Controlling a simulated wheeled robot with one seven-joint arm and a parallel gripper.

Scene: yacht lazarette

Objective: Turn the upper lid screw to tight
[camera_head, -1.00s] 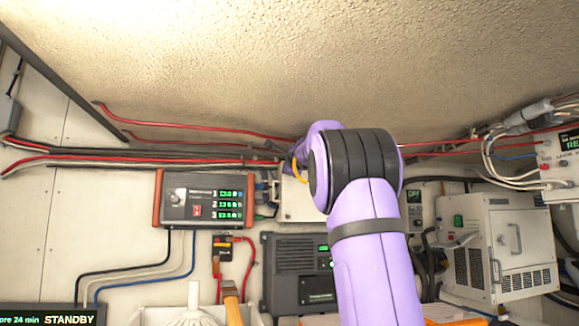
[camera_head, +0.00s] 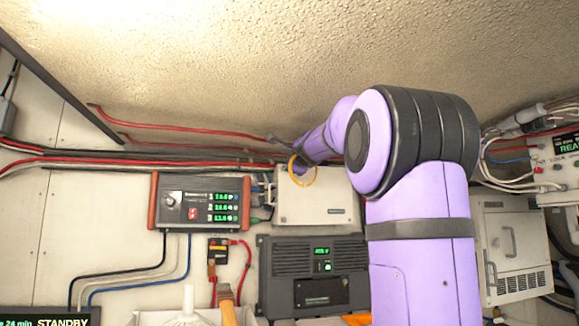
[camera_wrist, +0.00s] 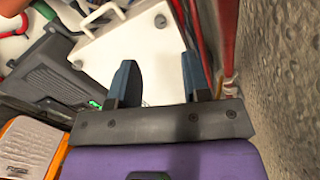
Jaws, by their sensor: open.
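A white box with a flat lid (camera_head: 315,206) is on the wall in the head view, partly behind my arm. In the wrist view its lid (camera_wrist: 122,55) fills the upper middle. One round screw (camera_wrist: 160,21) shows near the lid's top right corner there, and another (camera_wrist: 78,65) near its left edge. The frames do not label which is the upper one. My gripper (camera_wrist: 158,73) is open, its two dark fingers apart over the lid's near right part, with nothing visible between them. Fingertip contact with the lid cannot be told. The head view does not show the fingertips clearly.
Red and grey cables (camera_head: 190,157) run along the wall above the box, close to my gripper's right in the wrist view. A display unit (camera_head: 200,202) is left of the box. A dark charger-like unit (camera_head: 310,275) is below it. A textured surface slopes overhead.

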